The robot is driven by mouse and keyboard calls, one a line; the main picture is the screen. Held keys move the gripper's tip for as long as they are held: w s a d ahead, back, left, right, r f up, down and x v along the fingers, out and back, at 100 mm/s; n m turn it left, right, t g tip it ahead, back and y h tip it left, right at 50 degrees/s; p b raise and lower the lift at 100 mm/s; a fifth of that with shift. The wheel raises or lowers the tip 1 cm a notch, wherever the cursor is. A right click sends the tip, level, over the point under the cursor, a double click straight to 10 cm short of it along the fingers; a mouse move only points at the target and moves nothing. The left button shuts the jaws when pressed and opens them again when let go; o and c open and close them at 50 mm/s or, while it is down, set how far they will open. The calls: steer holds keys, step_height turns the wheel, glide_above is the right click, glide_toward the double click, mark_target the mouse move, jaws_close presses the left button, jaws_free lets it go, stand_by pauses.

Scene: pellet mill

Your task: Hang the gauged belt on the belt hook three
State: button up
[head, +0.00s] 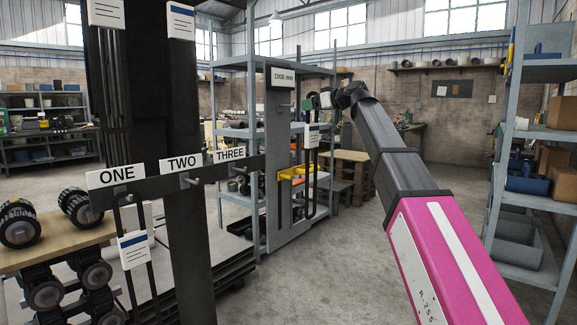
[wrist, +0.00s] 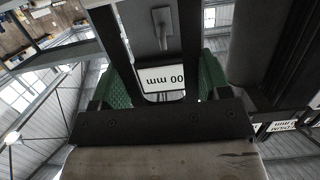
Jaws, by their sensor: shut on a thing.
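My gripper (head: 320,101) is shut on a dark belt loop (head: 307,168) that carries a white and blue tag (head: 312,136). The belt hangs down from my gripper in front of the grey gauge board, near its yellow part (head: 296,173). In the wrist view the green finger pads (wrist: 163,82) show on either side, with dark belt strands (wrist: 113,45) between them. Belt hook three (head: 243,186) is on the dark rail under the THREE sign (head: 230,154), left of my gripper. It looks empty. The exact grip on the belt is partly hidden.
The gauge board (head: 279,150) has a 1000 mm sign (head: 283,76) and a peg. Hook two (head: 190,181) looks bare; a tagged belt (head: 134,252) hangs below hook one. A dark post (head: 180,240) stands by the rail. Shelving (head: 535,170) stands right; open floor (head: 340,260) lies between.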

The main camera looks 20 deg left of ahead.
steer(key=f+v, duration=0.1)
steer(key=v, duration=0.6)
steer(key=shift+d+f, duration=0.15)
steer(key=shift+s, duration=0.1)
stand_by(0.8)
step_height(320, 180, up, 10)
stand_by(2.0)
stand_by(0.8)
